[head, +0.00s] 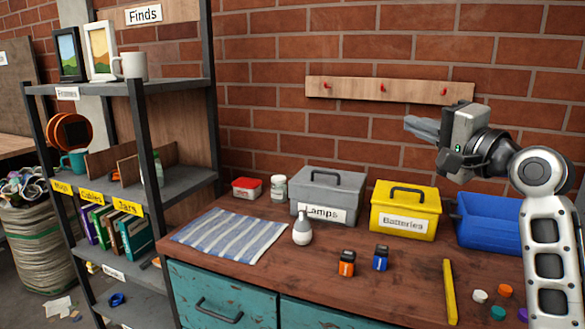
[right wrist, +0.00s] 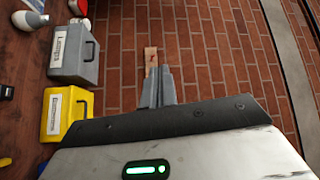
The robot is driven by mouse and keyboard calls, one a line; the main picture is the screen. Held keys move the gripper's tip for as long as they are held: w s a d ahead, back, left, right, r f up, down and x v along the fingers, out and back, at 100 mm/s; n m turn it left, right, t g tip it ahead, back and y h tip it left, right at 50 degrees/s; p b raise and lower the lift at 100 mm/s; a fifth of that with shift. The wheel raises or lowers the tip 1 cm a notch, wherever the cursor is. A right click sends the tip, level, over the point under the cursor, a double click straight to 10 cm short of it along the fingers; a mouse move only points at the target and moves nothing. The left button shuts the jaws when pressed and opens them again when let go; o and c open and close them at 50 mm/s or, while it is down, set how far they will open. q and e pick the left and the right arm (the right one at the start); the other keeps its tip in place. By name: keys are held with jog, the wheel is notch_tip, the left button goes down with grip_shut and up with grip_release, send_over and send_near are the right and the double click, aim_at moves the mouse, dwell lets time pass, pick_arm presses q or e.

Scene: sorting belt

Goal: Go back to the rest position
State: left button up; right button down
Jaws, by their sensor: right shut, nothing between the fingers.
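My right gripper (head: 422,129) is raised at the right of the head view, above the yellow Batteries box and in front of the brick wall. Its fingers are together and empty, pointing left. In the right wrist view the closed fingers (right wrist: 157,88) point toward the wall and the peg board, with nothing between them. My right arm rises from the lower right of the head view. My left gripper is in neither view.
The wooden bench (head: 225,270) holds a grey Lamps box (head: 345,190), a yellow Batteries box (head: 405,205), a blue bin (head: 490,222), a striped cloth (head: 230,235), a white bottle (head: 302,229), orange (head: 347,263) and blue (head: 381,258) small items, and a yellow bar (head: 450,292). Shelves stand left.

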jog(key=s+a+f+n+g+h, duration=0.1)
jog(key=s+f+n+h, duration=0.1)
jog(key=f, duration=1.1)
jog(key=s+a+f+n+g+h, duration=0.2)
jog(key=f, duration=1.2)
jog(key=s+a+f+n+g, duration=0.1)
jog(key=s+a+f+n, duration=0.1)
jog(key=s+f, duration=0.7)
jog(key=s+a+f+n+g+h, duration=0.1)
jog(key=s+f+n, duration=0.4)
jog(key=s+f, duration=0.5)
jog(key=s+a+g, duration=0.1)
jog(key=s, duration=0.4)
jog(key=shift+s+a+n, duration=0.15)
jog(key=shift+s+n, duration=0.15)
